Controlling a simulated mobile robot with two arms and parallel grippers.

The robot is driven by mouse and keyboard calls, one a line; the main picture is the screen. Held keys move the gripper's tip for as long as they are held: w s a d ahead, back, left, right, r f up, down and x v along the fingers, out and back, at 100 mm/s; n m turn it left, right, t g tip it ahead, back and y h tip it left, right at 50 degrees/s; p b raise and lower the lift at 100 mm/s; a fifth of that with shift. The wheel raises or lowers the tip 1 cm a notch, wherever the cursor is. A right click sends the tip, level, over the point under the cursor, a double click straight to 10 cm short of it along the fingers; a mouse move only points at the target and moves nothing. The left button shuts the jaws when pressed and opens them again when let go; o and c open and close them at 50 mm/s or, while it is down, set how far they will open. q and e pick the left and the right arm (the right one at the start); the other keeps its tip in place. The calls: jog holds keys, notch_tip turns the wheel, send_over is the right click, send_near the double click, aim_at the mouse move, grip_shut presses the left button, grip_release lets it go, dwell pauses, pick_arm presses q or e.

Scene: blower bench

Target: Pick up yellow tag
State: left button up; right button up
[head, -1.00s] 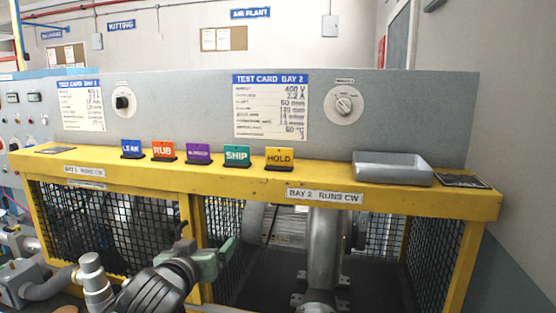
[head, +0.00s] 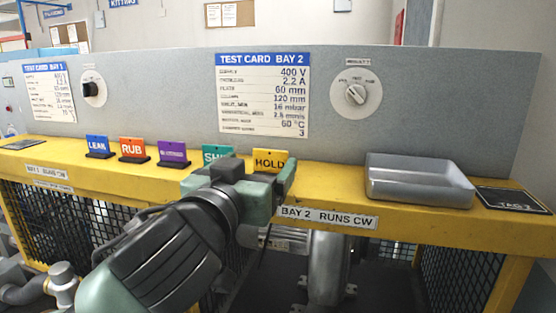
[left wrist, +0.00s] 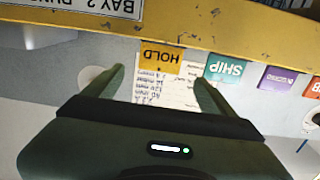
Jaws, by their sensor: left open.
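The yellow HOLD tag (head: 270,160) stands upright on the yellow ledge, at the right end of a row of coloured tags. It also shows upside down in the left wrist view (left wrist: 160,57), between and beyond my open fingertips. My left gripper (head: 262,172) is open and empty, just in front of the tag; in the head view it covers the tag's lower part. In the left wrist view the gripper's fingers (left wrist: 160,78) lie either side of the tag's line, with no visible contact. My right gripper is not in view.
A teal SHIP tag (head: 217,153) stands just left of the yellow one, partly hidden by my gripper. Purple (head: 172,152), orange (head: 132,149) and blue (head: 97,146) tags follow. A grey tray (head: 420,182) sits right on the ledge (head: 335,184). A grey panel (head: 440,110) rises behind.

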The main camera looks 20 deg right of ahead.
aim_at(270, 151)
pick_arm(q)
jog(key=w+d+p, duration=0.1)
jog(key=w+d+r+p, duration=0.1)
jog(key=w+p, duration=0.1)
jog(key=shift+w+d+r, duration=0.1)
jog(key=shift+d, duration=0.05)
jog(key=x, duration=0.1)
jog(key=p+x, duration=0.1)
jog(key=shift+w+d+f, duration=0.15)
jog(key=shift+w+f, duration=0.05)
jog(key=shift+f, duration=0.05)
jog(key=shift+w+d+f, duration=0.1)
jog(key=shift+w+d, duration=0.05)
jog(key=shift+w, duration=0.05)
jog(key=c, duration=1.2)
jog(key=shift+c, duration=1.3)
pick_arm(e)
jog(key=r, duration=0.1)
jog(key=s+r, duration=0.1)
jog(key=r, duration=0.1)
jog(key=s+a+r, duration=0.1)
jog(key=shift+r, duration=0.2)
